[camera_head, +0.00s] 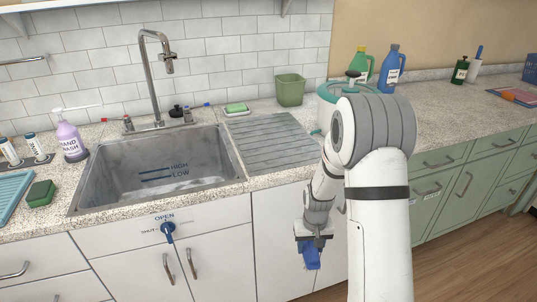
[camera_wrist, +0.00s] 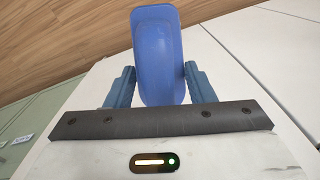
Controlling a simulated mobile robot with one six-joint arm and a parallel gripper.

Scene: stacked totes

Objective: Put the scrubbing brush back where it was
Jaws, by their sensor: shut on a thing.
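My gripper (camera_head: 309,246) hangs low in front of the white cabinet doors, below the counter edge and right of the sink. In the wrist view my gripper (camera_wrist: 161,84) is shut on a smooth blue thing with a rounded end, which I take to be the scrubbing brush (camera_wrist: 158,45). The brush lies between the two blue-grey fingers and sticks out past their tips. In the head view the brush (camera_head: 312,262) is a small blue shape at the gripper's lower end. Its bristles cannot be made out.
The steel sink (camera_head: 160,182) is left of my arm, with a ribbed drainboard (camera_head: 268,142) beside it. A green bin (camera_head: 290,90), a green sponge in a dish (camera_head: 236,109) and a tall faucet (camera_head: 150,75) stand behind. Bottles (camera_head: 391,68) stand right. Floor (camera_head: 470,260) is clear at lower right.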

